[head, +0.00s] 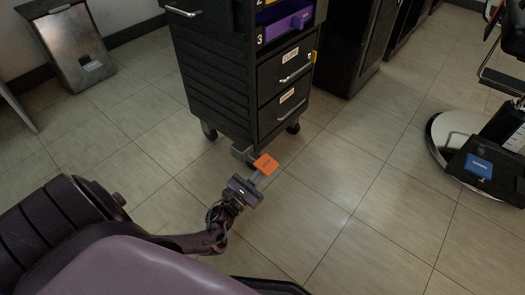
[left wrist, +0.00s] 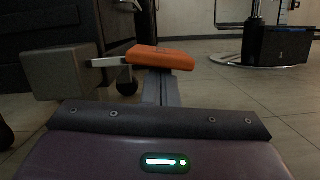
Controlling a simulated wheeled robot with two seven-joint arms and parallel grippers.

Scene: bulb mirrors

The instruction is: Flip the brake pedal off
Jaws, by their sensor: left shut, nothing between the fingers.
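The brake pedal (head: 266,164) is a small orange plate at the foot of the black drawer cart, joined to a grey block (head: 243,152) low on the cart's front. My left gripper (head: 257,178) is right in front of the pedal, with its fingers shut and empty. In the left wrist view the orange pedal (left wrist: 160,57) appears just beyond my left gripper's fingers (left wrist: 161,86), whose tips reach its near edge. I cannot tell whether they touch it. The grey block (left wrist: 68,72) and a metal bar show to its left. My right gripper is not seen.
The black drawer cart (head: 215,75) stands on casters (head: 209,130) behind the pedal, with a purple drawer (head: 288,27) open. A chair base with a blue-marked footrest (head: 479,166) stands at the right. A metal bin (head: 68,45) stands at the back left. The tiled floor between is clear.

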